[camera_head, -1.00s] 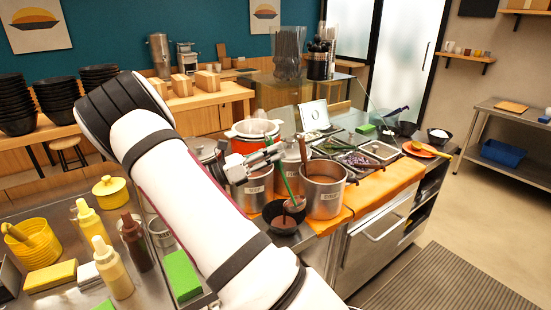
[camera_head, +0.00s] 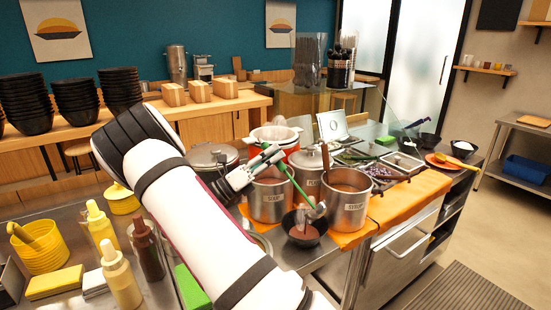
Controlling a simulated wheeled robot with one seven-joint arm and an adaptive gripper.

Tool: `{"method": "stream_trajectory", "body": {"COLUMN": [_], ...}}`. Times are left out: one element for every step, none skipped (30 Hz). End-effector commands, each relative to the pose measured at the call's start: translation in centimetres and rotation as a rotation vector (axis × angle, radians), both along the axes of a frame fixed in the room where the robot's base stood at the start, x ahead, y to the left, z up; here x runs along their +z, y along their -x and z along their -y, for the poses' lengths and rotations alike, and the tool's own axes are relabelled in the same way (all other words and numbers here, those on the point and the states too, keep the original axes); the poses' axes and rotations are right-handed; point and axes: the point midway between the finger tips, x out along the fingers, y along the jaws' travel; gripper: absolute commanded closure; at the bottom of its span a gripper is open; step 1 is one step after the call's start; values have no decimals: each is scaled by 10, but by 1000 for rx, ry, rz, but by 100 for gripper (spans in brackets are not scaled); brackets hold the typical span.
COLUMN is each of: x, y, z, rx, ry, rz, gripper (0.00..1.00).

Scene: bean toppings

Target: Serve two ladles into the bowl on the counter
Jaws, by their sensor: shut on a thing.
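My gripper (camera_head: 268,160) is shut on the green handle of a ladle (camera_head: 300,189). The handle slants down to the right, and the metal ladle head (camera_head: 318,211) is tilted just above the right rim of a black bowl (camera_head: 304,241). The bowl stands on the counter's front edge and has brown soup in it. Two steel soup pots stand behind the bowl: the left pot (camera_head: 269,207) and the right pot (camera_head: 346,207), which shows brown soup inside. I cannot tell whether soup is left in the ladle head.
A lidded steel pot (camera_head: 309,172) and a red pot with a white insert (camera_head: 276,134) stand behind. Topping trays (camera_head: 372,157) lie to the right. Sauce bottles (camera_head: 120,277) and a yellow container (camera_head: 40,250) stand at left.

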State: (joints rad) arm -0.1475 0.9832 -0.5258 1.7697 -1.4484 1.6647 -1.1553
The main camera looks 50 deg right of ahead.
Motion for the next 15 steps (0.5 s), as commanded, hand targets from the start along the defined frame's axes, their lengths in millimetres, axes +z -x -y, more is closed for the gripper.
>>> {"method": "stream_trajectory", "body": {"x": [-5,-6,-8,-10,-11,-13,-15,-16,-18,-20,-21,-23,-25,-26,-29], "y": [-5,-7,-10,-13,-15,-18,-20,-22,-25,-27,-30,-33,-35,-37,-39], "z": [0,0,-1,-1,-1,-1,-1,-2,-2,-2,-2,-2,-2,-2,-2], "rx": [0,1,1,1,1,1,1,1,0,1,1,2,1,1,0], "ry": [1,2,3,3,4,5,5,5,6,7,7,9,10,10,12], "rz": [-19,-33,-49,-62,-75,-91,-104,-116,-131,-143,-156,-173,-186,-197,-214], "gripper": [100,100,100,100,100,100,100,100,100,100,100,100,100,100,100]}}
